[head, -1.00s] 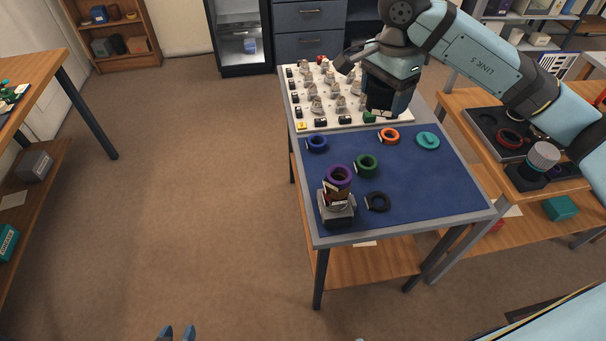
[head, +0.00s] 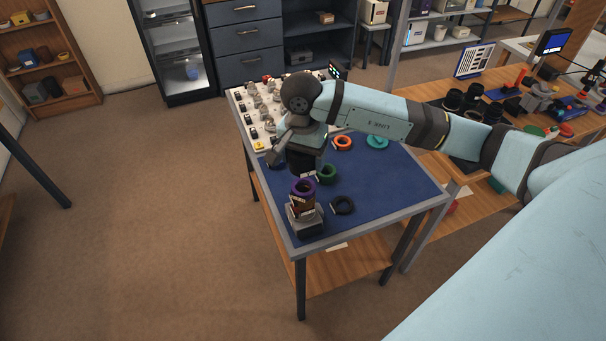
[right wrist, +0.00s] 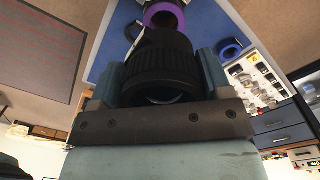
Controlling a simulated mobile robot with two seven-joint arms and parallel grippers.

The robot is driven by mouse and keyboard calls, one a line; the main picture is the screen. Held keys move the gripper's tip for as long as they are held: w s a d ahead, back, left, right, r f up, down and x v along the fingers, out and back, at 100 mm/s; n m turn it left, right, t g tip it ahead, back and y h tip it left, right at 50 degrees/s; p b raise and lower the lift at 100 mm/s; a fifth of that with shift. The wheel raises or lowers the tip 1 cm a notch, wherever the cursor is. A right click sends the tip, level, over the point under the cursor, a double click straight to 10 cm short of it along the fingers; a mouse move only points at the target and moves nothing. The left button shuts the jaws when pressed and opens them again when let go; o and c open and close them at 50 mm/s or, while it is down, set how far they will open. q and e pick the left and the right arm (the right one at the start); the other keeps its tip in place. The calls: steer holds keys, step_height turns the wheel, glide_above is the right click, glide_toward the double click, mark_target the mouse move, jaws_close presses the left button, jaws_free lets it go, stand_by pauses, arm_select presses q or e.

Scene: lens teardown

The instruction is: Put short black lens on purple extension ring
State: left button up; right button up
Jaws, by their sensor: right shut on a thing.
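My right gripper (head: 304,158) is shut on a short black lens, a ribbed black cylinder (right wrist: 158,68) between its two fingers in the right wrist view. In the head view the gripper and the dark lens are just above and behind the purple extension ring (head: 303,187). The purple ring also shows past the lens in the right wrist view (right wrist: 164,14). It sits upright on a brown part held in a grey clamp stand (head: 305,220) at the mat's near left corner. I cannot tell whether lens and ring touch. My left gripper is not in view.
On the blue mat (head: 385,190) lie a green ring (head: 328,173), a black ring (head: 343,205), an orange ring (head: 343,143), a teal part (head: 377,142) and a partly hidden blue ring (right wrist: 231,48). A white tray (head: 242,102) with several small parts stands behind.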

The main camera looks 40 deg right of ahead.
mark_target(304, 188)
step_height(304, 188, down, 7)
steer(key=shift+r+p, duration=0.15)
steer(key=shift+p, duration=0.15)
steer(key=shift+f, duration=0.25)
steer(key=o, duration=1)
steer(key=shift+o, duration=0.2)
